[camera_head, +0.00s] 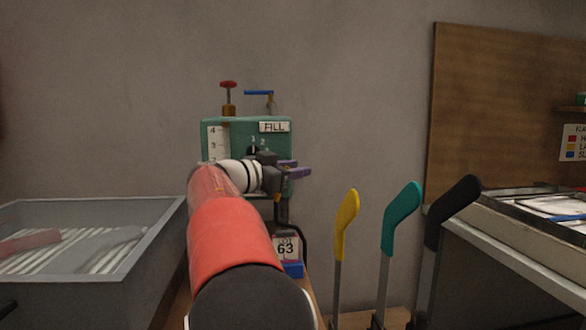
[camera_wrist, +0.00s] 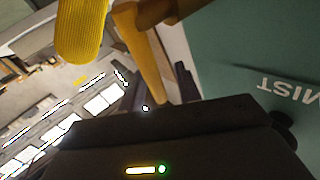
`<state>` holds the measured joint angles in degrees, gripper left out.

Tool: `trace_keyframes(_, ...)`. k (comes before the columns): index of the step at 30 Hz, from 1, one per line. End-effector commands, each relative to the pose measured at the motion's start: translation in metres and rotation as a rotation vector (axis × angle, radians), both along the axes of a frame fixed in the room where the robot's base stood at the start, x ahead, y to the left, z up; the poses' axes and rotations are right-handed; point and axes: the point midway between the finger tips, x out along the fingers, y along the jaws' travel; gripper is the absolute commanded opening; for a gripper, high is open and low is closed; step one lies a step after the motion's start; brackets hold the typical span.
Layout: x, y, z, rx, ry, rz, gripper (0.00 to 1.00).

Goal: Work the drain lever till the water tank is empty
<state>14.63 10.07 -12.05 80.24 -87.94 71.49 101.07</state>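A yellow ribbed grip (camera_wrist: 83,30) is at upper left. A teal panel (camera_wrist: 245,60) reads MIST upside down. Which part is the drain lever is unclear.
A red-topped valve (camera_head: 228,97) and a blue handle (camera_head: 259,93) top the tank. A grey basin (camera_head: 165,235) is left. A tray (camera_head: 540,222) lies beyond.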

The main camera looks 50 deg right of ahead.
Motion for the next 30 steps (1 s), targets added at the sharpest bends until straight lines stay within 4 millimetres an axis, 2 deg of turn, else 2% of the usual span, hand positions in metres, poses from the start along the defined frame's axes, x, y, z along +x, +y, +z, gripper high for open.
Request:
trace_keyframes(3, 0.0002, 0.0002, -0.0002, 0.000, 0.000, 0.000, 0.33)
trace_keyframes(11, 0.0002, 0.0005, -0.0002, 0.000, 0.000, 0.000, 0.00)
trace_keyframes(23, -0.0002, 0.0001, -0.0008, 0.008, -0.007, 0.000, 0.00)
trace_keyframes(30, -0.0039, -0.0039, -0.0046, 0.071, -0.064, 0.000, 0.00)
